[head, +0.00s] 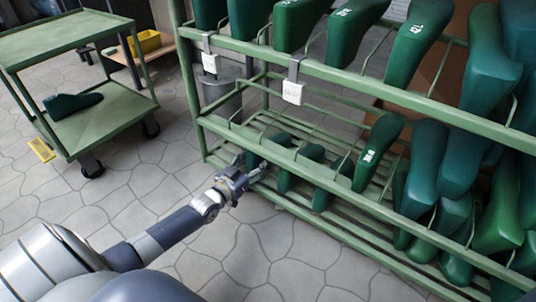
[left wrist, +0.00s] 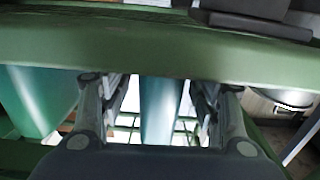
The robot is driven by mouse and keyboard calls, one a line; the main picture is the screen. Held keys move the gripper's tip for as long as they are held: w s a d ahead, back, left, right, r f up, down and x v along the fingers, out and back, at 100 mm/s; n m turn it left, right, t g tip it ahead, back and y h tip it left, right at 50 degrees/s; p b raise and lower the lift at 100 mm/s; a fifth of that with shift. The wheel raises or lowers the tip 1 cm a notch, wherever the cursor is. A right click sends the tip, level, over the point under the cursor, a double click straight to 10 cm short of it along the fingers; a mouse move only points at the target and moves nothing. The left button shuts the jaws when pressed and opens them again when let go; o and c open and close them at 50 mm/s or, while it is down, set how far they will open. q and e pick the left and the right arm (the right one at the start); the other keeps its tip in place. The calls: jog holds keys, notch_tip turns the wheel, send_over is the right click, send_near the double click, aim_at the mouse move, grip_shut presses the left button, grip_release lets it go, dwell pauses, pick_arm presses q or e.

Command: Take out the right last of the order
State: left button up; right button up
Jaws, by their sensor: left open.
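My left gripper (head: 258,172) is open at the front of the rack's lower tier, by the leftmost lasts there. In the left wrist view the fingers of my left gripper (left wrist: 158,95) stand on both sides of a narrow teal-green last (left wrist: 160,112), which lies beyond them; I cannot tell whether they touch it. Several green lasts sit on the lower tier, among them a small one (head: 283,152) near the gripper and a taller one with a white label (head: 376,150). The label is too small to read, so I cannot tell which last is the order's right one. My right gripper is not in view.
A green rack rail (left wrist: 150,45) crosses above the fingers in the wrist view. White tags (head: 292,92) hang on the upper rail. A green cart (head: 118,112) at left carries a dark green last (head: 72,104) on its lower shelf. The floor between cart and rack is clear.

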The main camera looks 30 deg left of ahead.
pick_arm(q)
jog(key=c, duration=1.2)
jog(key=shift+o, duration=0.2)
jog(key=shift+r, duration=0.15)
jog(key=shift+r, duration=0.15)
